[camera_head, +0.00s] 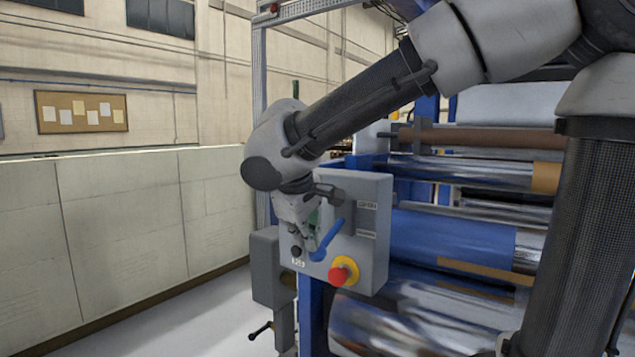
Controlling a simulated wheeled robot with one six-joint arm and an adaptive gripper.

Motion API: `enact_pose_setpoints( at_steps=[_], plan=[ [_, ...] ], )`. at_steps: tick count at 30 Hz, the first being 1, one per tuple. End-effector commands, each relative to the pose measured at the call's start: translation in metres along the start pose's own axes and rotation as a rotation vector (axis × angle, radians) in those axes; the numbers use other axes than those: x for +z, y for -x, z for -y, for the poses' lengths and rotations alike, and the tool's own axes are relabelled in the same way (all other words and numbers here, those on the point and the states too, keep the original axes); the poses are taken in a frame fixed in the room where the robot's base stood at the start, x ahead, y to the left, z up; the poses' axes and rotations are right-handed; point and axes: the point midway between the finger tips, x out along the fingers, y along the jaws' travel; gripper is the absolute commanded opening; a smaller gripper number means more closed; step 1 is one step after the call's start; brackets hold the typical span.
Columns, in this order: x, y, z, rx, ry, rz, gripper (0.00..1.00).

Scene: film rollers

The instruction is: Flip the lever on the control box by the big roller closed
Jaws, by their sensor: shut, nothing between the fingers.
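A grey control box (374,235) is mounted by the big roller (380,331). Its blue lever (327,241) slants on the front face, with the upper end to the right and the lower end to the left. A red emergency button (342,271) on a yellow ring sits below and right of the lever. My gripper (296,250) is shut and empty, pointing down in front of the box's left part, just left of the lever. Whether it touches the lever or box I cannot tell. The gripper and wrist hide the upper left of the box.
Metal and blue rollers (455,240) fill the machine to the right of the box. A grey housing (266,268) with a black-knobbed handle (260,331) stands left of the box. A pale low wall (120,230) runs along the left. The floor (195,318) between is clear.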

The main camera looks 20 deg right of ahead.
Motion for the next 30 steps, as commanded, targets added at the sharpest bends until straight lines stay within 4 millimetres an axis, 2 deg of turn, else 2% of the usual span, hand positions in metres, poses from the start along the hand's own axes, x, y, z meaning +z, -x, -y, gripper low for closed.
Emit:
enact_pose_setpoints(
  at_steps=[13,25,30],
  plan=[
    [0.003,-0.012,0.005,-0.002,0.0,0.003,0.0],
    [0.004,-0.013,0.005,-0.004,0.0,0.007,0.0],
    [-0.001,-0.007,-0.001,-0.002,-0.003,0.006,0.0]
  ],
)
